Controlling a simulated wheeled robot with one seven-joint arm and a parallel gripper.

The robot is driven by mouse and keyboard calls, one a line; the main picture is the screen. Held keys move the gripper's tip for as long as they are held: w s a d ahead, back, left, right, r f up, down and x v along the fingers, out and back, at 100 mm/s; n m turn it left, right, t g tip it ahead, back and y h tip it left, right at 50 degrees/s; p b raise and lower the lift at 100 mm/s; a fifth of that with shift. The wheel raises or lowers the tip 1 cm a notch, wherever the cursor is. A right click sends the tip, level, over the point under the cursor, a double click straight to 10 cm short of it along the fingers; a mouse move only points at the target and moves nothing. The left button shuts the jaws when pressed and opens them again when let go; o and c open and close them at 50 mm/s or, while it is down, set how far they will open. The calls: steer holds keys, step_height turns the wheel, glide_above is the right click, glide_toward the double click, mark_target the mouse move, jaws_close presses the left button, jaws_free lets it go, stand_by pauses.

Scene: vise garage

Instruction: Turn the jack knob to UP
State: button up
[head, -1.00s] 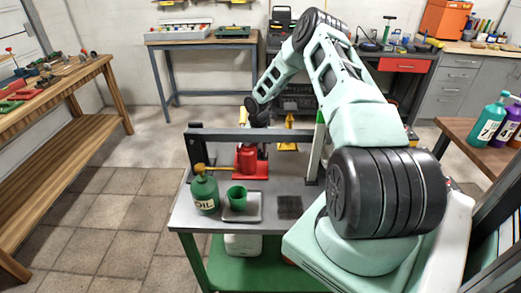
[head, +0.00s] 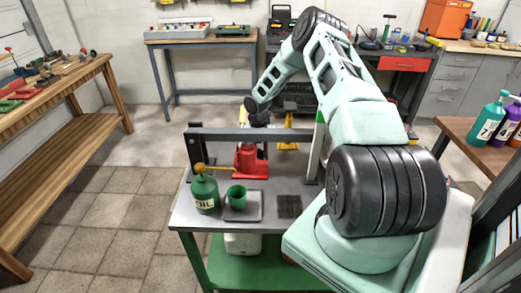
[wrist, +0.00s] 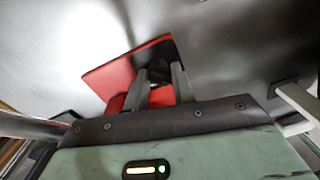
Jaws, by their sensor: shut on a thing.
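The red jack (head: 246,157) stands on the grey top of the cart, under a dark crossbar. In the wrist view its red base plate (wrist: 110,75) lies behind my fingers. My gripper (wrist: 160,74) reaches down to the jack, with its two grey fingers close together. It is shut on a small dark part between the fingertips, which I take to be the jack knob. The fingers cover most of it, so any UP marking or its angle cannot be read. In the head view, the crossbar and my arm hide the grip.
A dark press frame (head: 245,134) spans the cart close to my wrist. A green oil can (head: 205,192), a green cup (head: 236,196) on a small tray and a dark ribbed pad (head: 289,206) occupy the cart's front. The floor to the left is clear.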

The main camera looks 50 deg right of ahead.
steer(key=o, duration=0.8)
steer(key=shift+w+r, duration=0.15)
steer(key=shift+w, duration=0.05)
steer(key=shift+o, duration=0.9)
steer(key=shift+s, duration=0.1)
step_height(320, 180, up, 17)
steer(key=b, duration=0.1)
steer(key=shift+w+a+r, duration=0.15)
steer(key=shift+w+a, duration=0.1)
steer(key=shift+w, duration=0.1)
